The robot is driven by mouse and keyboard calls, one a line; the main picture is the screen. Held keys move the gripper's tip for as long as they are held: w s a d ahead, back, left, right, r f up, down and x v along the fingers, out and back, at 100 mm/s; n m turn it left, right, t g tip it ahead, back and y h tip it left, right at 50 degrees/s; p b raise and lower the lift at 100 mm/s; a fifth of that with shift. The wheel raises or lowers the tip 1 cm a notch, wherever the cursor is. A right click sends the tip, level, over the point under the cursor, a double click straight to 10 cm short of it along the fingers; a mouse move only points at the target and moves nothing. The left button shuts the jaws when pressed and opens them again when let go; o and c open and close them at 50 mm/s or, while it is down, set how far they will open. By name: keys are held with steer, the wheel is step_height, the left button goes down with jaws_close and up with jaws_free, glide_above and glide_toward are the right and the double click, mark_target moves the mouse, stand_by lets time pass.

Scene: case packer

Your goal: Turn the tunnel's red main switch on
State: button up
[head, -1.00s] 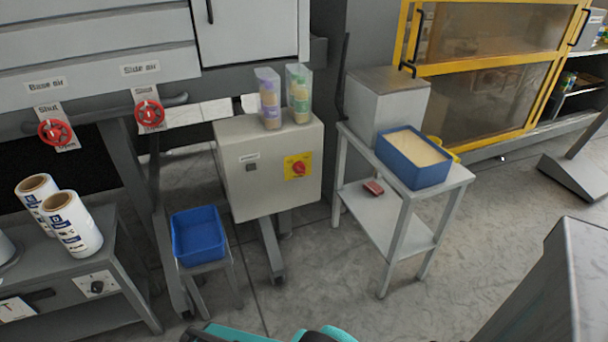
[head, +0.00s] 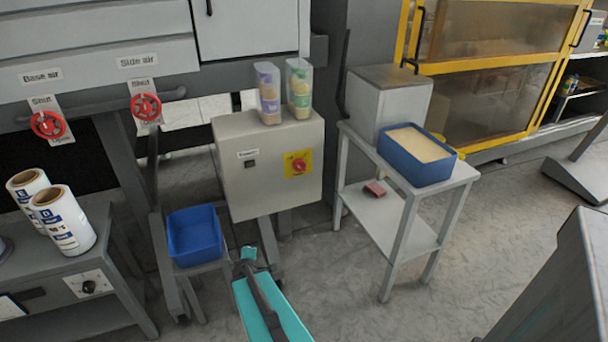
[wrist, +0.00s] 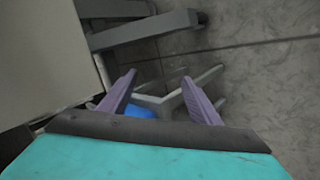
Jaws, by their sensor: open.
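The red main switch (head: 299,166) is a round red knob on a yellow plate. It sits on the right part of the front of a grey control box (head: 240,188) on a stand. My gripper (head: 247,262) is in front of and below the box, apart from the switch. In the wrist view my gripper (wrist: 158,92) shows two purple fingers spread apart with nothing between them. The switch does not show in the wrist view, where the box side (wrist: 45,50) fills the left. I cannot read the switch's position.
A blue bin (head: 194,236) stands on a low stand left of the box. Two clear containers (head: 269,95) stand on the box. A grey trolley (head: 395,215) with a blue tray (head: 415,172) is to the right. Red valve wheels (head: 145,107) are at left. Floor between trolley and box is clear.

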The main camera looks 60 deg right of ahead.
steer(key=d+r+n+t+h+b, duration=0.2)
steer(key=d+r, duration=0.4)
steer(key=d, duration=0.3)
steer(key=n+t+b, duration=0.5)
steer(key=n+t, duration=0.3)
steer(key=n, duration=0.7)
glide_toward(302, 169)
steer(key=a+v, duration=0.1)
steer(key=v, duration=0.4)
steer(key=shift+w+d+r+h, duration=0.1)
steer(key=shift+w+d+h, duration=0.05)
steer(key=shift+d+h, duration=0.15)
steer(key=shift+w+d+f+b, duration=0.25)
steer(key=shift+w+b, duration=0.25)
steer(key=shift+b, duration=1.2)
steer(key=b+x, duration=0.1)
steer(key=b, duration=0.3)
steer(key=shift+w+d+r+b, duration=0.15)
steer(key=shift+w+b, duration=0.1)
steer(key=shift+b, duration=0.15)
steer(key=shift+b+x, duration=0.6)
steer(key=shift+x, duration=4.95)
